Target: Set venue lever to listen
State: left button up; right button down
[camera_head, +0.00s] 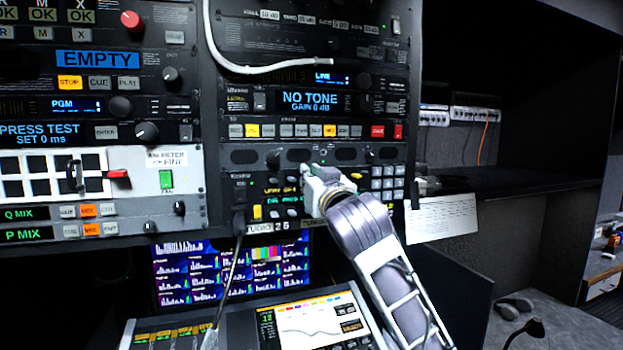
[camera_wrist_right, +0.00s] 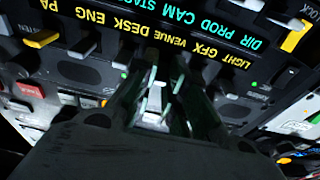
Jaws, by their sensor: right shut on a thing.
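The intercom panel (camera_head: 285,212) with yellow and green label text is in the lower right rack in the head view, partly hidden by my right gripper. My right gripper (camera_head: 310,176) reaches its face from the lower right. In the right wrist view the panel appears upside down, with the VENUE label (camera_wrist_right: 166,40) between DESK and GFX. My right gripper's fingers (camera_wrist_right: 160,105) are shut around a small pale lever (camera_wrist_right: 154,98) in line with that label, the venue lever. Its exact position is hard to read. My left gripper is not in view.
A grey keypad (camera_head: 385,190) is just right of my gripper. A white cable (camera_head: 260,68) loops across the rack above. Yellow levers (camera_wrist_right: 42,39) stand nearby on the panel. A monitor (camera_head: 225,272) is below.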

jog(key=shift+r+g, duration=0.3)
jog(key=shift+g, duration=0.1)
jog(key=shift+r+g+h, duration=0.2)
jog(key=shift+g+h, duration=0.1)
jog(key=shift+g, duration=0.1)
jog(key=c, duration=1.7)
grip_release()
jog(key=shift+c, duration=0.2)
jog(key=shift+w+f, duration=0.1)
jog(key=v, duration=1.2)
jog(key=shift+r, duration=0.3)
